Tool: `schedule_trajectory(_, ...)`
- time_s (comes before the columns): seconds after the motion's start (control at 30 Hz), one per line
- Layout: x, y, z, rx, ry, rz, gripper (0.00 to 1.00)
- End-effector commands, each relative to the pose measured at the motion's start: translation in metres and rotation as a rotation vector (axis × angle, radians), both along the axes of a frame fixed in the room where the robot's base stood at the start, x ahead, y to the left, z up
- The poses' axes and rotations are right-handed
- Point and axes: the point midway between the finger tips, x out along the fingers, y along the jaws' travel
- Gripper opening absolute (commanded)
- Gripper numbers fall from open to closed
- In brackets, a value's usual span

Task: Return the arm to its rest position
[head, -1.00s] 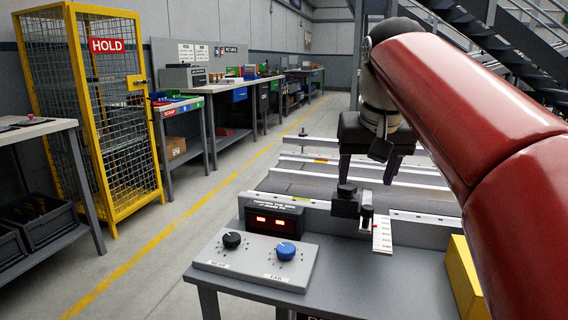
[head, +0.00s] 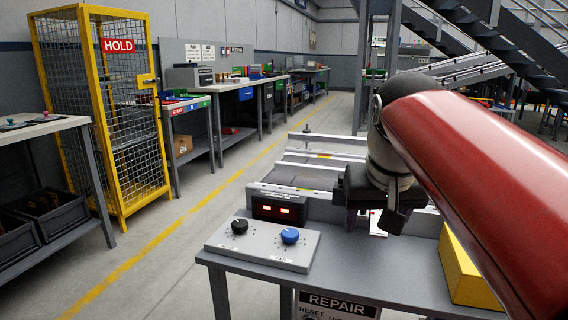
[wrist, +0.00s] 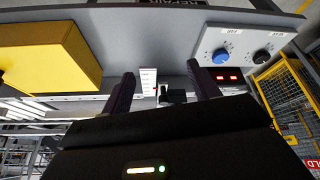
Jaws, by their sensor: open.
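My gripper (head: 366,218) is at the end of my red arm, above the right part of the grey bench in the head view. In the wrist view its two dark fingers (wrist: 160,88) stand well apart, and I see nothing held between them. Past the fingers the wrist view shows a white scale strip (wrist: 148,82) and a small dark fixture (wrist: 174,95) on the bench. In the head view my gripper hides most of that fixture and the strip.
A control box (head: 262,244) with a black knob and a blue knob sits on the bench (head: 350,262), before a red-lit display (head: 278,210). A yellow block (head: 462,268) is close to my arm. A yellow HOLD cage (head: 118,120) stands at left. Open floor lies between.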

Motion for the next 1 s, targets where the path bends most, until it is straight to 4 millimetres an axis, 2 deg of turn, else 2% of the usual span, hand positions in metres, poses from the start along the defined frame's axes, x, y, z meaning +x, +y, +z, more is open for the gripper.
schedule_trajectory(0.17, -0.041, -0.002, -0.047, -0.005, -0.020, 0.013, 0.61)
schedule_trajectory(0.3, -0.083, -0.006, -0.104, 0.003, -0.044, 0.028, 0.61)
schedule_trajectory(0.4, -0.106, -0.008, -0.140, 0.014, -0.058, 0.038, 0.61)
schedule_trajectory(0.5, -0.122, -0.009, -0.167, 0.024, -0.066, 0.046, 0.61)
schedule_trajectory(0.67, -0.133, -0.010, -0.185, 0.030, -0.071, 0.051, 0.61)
schedule_trajectory(1.0, -0.133, -0.010, -0.186, 0.030, -0.069, 0.051, 0.61)
